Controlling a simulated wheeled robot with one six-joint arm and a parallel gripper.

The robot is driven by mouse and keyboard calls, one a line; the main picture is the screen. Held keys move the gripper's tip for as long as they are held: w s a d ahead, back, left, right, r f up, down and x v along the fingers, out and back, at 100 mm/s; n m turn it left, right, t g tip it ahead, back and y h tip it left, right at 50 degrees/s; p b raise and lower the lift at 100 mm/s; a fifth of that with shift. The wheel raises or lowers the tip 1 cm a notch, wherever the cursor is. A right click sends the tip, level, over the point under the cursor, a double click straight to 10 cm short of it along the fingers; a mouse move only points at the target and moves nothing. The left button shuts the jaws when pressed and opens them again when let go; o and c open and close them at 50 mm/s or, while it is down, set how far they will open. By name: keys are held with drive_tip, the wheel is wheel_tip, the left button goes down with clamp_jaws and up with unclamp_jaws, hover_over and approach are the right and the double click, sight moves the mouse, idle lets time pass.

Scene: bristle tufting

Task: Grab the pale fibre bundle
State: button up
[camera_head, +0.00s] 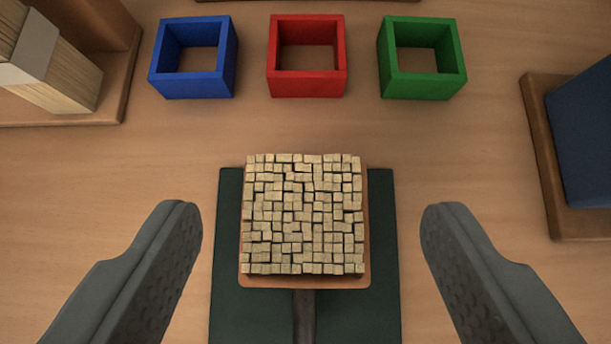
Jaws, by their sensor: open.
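A pale fibre bundle (70,75) with a light grey band around it lies at the upper left, cut off by the picture's edge. It rests on a brown wooden tray (112,92). My gripper (312,215) is open and empty, its two dark grey fingers wide apart at the lower left and lower right. Between the fingers in the picture is a brush (305,282) with a square wooden head densely packed with pale square tufts (304,213). Neither finger appears to touch the brush. The bundle is to the upper left of my gripper.
The brush lies on a dark green mat (383,250). Blue (193,84), red (307,84) and green (423,84) open square frames stand in a row at the back. A dark blue object (585,140) sits on a wooden tray (545,150) at the right. Bare table separates them.

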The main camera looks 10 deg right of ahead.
sight(304, 223)
drive_tip(key=shift+x, duration=2.85)
drive_tip(key=shift+s+a+f, duration=0.1)
drive_tip(key=shift+s+a, duration=0.05)
drive_tip(key=shift+s, duration=0.05)
drive_tip(key=c, duration=1.1)
